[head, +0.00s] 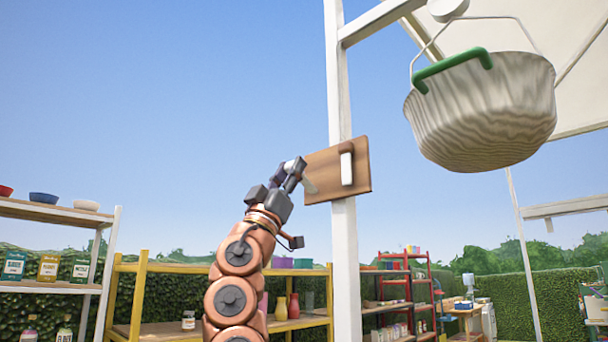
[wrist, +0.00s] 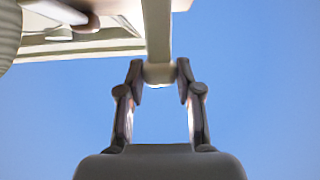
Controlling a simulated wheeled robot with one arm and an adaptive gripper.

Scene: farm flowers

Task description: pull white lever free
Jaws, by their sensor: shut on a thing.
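A brown wooden board (head: 328,160) is fixed to a white post. A white lever (head: 347,168) with a brown pivot at its top hangs down on the board's right part. The exact contact is hard to see.
A large pale basket (head: 485,110) with a green grip hangs at the upper right. The white post (head: 346,260) stands beside my arm. Yellow shelving (head: 140,300) and white shelving (head: 60,212) stand behind to the left. Open sky lies left of the board.

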